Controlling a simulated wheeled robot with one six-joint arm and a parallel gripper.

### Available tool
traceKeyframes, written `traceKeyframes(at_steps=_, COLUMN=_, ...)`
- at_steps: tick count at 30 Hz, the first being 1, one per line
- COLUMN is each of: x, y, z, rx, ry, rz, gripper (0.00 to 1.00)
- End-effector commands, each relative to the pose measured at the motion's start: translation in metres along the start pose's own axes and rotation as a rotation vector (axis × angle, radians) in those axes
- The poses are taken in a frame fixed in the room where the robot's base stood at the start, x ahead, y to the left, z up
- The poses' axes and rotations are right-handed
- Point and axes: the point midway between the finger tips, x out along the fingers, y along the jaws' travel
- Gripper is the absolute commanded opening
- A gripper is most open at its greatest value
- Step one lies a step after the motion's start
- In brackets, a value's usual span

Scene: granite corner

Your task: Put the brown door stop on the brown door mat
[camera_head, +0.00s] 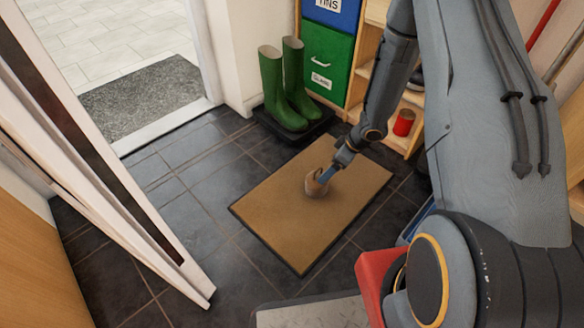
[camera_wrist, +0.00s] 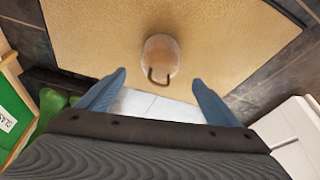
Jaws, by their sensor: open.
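The brown door stop (camera_head: 313,187), a small rounded block with a dark loop on it, stands on the brown door mat (camera_head: 268,212) near its middle. In the wrist view the door stop (camera_wrist: 160,54) sits just beyond my fingertips, with the tan mat (camera_wrist: 95,40) around it. My gripper (camera_head: 325,175) is right beside the door stop in the head view and partly overlaps it. In the wrist view my gripper (camera_wrist: 160,80) has its two blue fingers wide apart, with nothing held between them.
Green boots (camera_head: 284,85) stand on a dark tray behind the mat. A shelf unit with a green drawer (camera_head: 324,62) and a red can (camera_head: 404,122) is at the back right. An open white door (camera_head: 130,215) is at the left. Dark floor tiles left of the mat are clear.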

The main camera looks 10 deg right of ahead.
Motion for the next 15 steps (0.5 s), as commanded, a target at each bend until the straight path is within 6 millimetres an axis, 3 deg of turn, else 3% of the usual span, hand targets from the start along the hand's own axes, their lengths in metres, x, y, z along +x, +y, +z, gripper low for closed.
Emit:
traceKeyframes(at_steps=5, x=-0.027, y=0.008, z=-0.036, rx=-0.004, ry=-0.025, rz=0.076, gripper=0.86)
traceKeyframes(at_steps=8, x=-0.059, y=0.009, z=-0.073, rx=0.005, ry=-0.053, rz=0.154, gripper=0.86)
traceKeyframes(at_steps=11, x=-0.097, y=0.0, z=-0.11, rx=0.027, ry=-0.081, rz=0.228, gripper=0.86)
traceKeyframes(at_steps=15, x=-0.149, y=-0.028, z=-0.149, rx=0.07, ry=-0.116, rz=0.303, gripper=0.86)
